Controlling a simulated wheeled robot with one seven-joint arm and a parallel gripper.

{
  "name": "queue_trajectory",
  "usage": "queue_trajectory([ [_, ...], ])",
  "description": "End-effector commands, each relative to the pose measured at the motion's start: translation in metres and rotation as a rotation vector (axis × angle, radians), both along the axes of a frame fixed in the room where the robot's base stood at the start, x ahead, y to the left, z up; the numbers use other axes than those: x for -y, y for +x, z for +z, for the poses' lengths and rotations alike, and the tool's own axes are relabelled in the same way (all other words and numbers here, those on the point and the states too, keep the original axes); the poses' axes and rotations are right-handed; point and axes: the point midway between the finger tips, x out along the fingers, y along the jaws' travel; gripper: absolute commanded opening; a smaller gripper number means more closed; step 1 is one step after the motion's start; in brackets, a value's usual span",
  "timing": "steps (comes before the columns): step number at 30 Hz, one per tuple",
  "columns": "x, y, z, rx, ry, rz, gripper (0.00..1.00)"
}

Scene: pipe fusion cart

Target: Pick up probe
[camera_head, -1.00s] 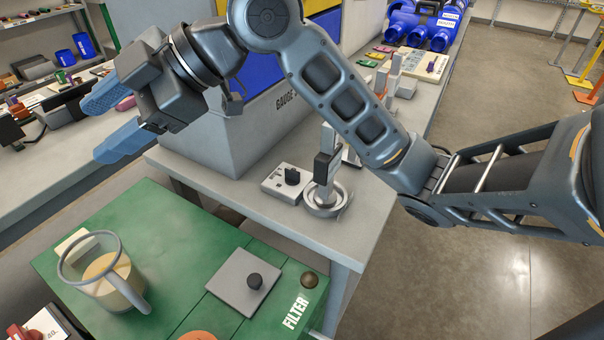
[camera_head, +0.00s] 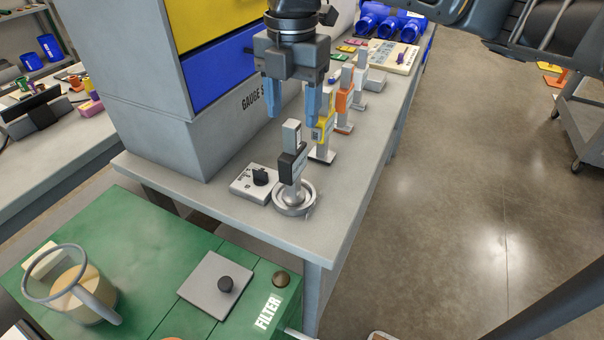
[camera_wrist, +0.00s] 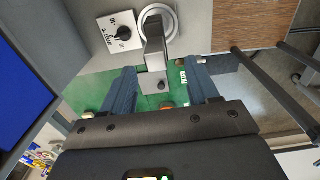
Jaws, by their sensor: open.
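A grey upright probe (camera_head: 291,135) with a black collar stands in a round metal ring base (camera_head: 294,208) on the grey bench. My gripper (camera_head: 293,114) points down over it, open, with its two blue fingers apart. In the head view the fingertips are level with the probe's top, one to each side. In the wrist view the probe (camera_wrist: 154,48) shows between the fingers of my gripper (camera_wrist: 162,70). I cannot tell whether its top is between the fingers in depth. No contact is visible.
A dial box (camera_head: 253,184) stands left of the ring. Behind stand a yellow upright tool (camera_head: 323,130) and an orange one (camera_head: 344,100), close to my right finger. A grey cabinet (camera_head: 215,135) is at left, a green filter cart (camera_head: 160,240) in front.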

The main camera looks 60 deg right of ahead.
Motion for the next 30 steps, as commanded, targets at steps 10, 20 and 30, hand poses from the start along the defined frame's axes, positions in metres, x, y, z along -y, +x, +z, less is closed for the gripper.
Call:
queue_trajectory([
  [10,0.001,0.0,-0.029,-0.007,-0.003,0.002,0.6],
  [20,0.002,0.006,-0.071,-0.005,-0.002,0.001,0.6],
  [30,0.002,0.006,-0.078,-0.004,-0.004,0.002,0.58],
])
